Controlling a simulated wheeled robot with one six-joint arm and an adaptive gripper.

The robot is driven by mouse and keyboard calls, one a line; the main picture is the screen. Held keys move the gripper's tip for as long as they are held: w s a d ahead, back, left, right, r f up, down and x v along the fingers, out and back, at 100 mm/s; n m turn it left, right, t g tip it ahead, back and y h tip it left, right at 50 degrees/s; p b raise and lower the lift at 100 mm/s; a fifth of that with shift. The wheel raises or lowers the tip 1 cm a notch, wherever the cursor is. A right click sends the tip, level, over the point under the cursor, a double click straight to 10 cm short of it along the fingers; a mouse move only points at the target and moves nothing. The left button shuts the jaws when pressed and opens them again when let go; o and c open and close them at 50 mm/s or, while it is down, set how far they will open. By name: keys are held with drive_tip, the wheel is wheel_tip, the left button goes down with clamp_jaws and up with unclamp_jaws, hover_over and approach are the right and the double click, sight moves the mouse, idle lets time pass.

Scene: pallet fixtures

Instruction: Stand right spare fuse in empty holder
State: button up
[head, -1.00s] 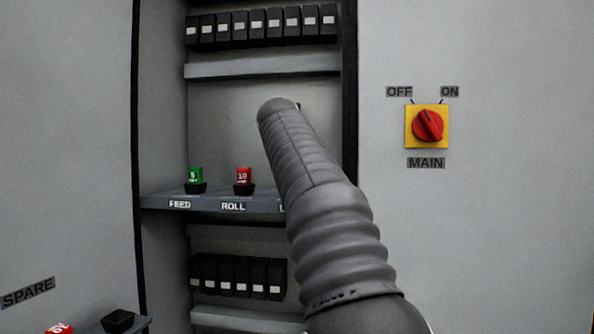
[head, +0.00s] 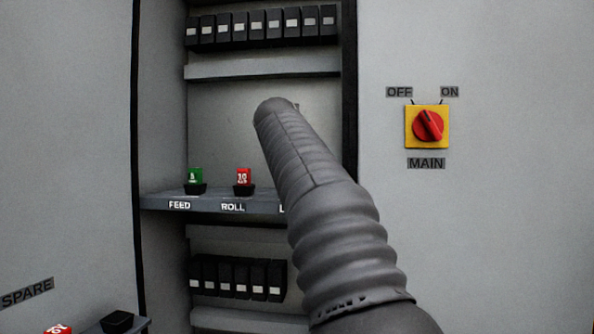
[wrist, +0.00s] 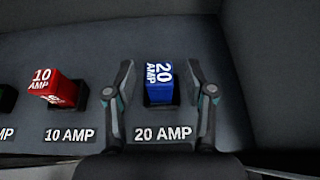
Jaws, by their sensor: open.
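In the wrist view a blue fuse (wrist: 159,83) marked 20 AMP stands in a dark holder behind the label 20 AMP. My gripper (wrist: 164,88) is open, one finger on each side of the blue fuse, with visible gaps to it. The holder is mostly hidden beneath the fuse. In the head view my arm hides the gripper and the right part of the shelf (head: 255,207), including the third label after FEED and ROLL. At the lower left, below the word SPARE, an empty black holder (head: 117,321) shows on a ledge.
A red 10 AMP fuse (wrist: 56,86) stands left of the gripper; a green fuse (head: 195,175) is farther left on the shelf. Another red fuse (head: 59,328) is by the spare ledge. A side wall (wrist: 267,50) bounds the right. A red main switch (head: 428,126) is outside the cabinet.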

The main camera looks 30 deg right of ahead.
drive_tip(key=v, duration=1)
drive_tip(key=s+a+f+m+g+y, duration=0.1)
drive_tip(key=s+a+f+m, duration=0.3)
drive_tip(key=s+f+m, duration=0.5)
drive_tip(key=s+a+f+m+g+y, duration=0.2)
drive_tip(key=s+f+m, duration=0.8)
drive_tip(key=f, duration=1.1)
drive_tip(key=s+a+f+m+g+y, duration=0.2)
drive_tip(key=s+a+f+m+y, duration=0.2)
drive_tip(key=f, duration=1.2)
drive_tip(key=s+a+m, duration=0.3)
drive_tip(key=s+m, duration=0.2)
drive_tip(key=m, duration=0.1)
drive_tip(key=shift+s+y, duration=0.3)
drive_tip(key=shift+s, duration=0.05)
